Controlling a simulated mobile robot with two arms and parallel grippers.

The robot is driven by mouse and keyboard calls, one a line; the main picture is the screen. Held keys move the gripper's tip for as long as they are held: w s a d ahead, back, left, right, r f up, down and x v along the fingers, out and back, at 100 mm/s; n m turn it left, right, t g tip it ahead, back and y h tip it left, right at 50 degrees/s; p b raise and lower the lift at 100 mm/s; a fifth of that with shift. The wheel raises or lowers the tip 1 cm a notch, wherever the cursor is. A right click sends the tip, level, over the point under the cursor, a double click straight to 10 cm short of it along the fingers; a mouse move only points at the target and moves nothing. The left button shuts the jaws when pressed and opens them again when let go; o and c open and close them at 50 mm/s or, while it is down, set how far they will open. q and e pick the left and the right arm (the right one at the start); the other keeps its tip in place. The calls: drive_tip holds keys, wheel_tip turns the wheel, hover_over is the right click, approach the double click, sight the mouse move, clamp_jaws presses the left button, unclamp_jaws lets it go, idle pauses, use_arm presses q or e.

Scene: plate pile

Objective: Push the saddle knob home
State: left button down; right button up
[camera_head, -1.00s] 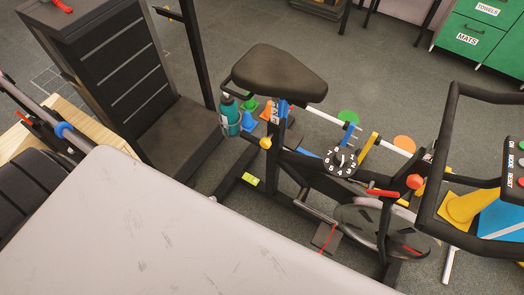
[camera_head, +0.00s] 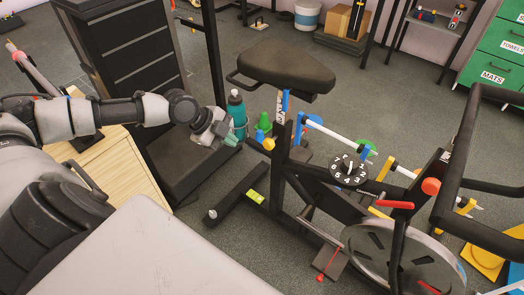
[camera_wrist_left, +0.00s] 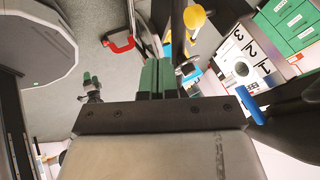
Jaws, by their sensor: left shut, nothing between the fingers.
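The exercise bike's black saddle (camera_head: 282,65) sits on a post with a printed scale. The yellow saddle knob (camera_head: 268,144) sticks out from the frame's seat tube, on the side facing my left arm. In the left wrist view the yellow knob (camera_wrist_left: 195,17) shows beyond the fingertips, up and to the right of them. My left gripper (camera_head: 231,140) is shut and empty, its green fingertips pointing right toward the knob, with a visible gap between. The green fingers also show together in the left wrist view (camera_wrist_left: 157,75). My right gripper is out of view.
A teal bottle (camera_head: 236,113) stands just behind the left gripper. Small green (camera_head: 263,120) and blue cones are close by. A black numbered dial (camera_head: 349,168) and a red lever (camera_head: 395,204) are on the bike further right. A black drawer cabinet (camera_head: 130,65) stands behind my arm.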

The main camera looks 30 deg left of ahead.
sight(269, 144)
use_arm(q)
drive_tip(key=w+d+f+b, duration=0.1)
drive_tip(key=w+d+f, duration=0.3)
drive_tip(key=w+f, duration=0.3)
drive_tip(key=shift+w+f+b, duration=0.25)
drive_tip(key=shift+w+b, duration=0.1)
drive_tip(key=shift+w, duration=0.3)
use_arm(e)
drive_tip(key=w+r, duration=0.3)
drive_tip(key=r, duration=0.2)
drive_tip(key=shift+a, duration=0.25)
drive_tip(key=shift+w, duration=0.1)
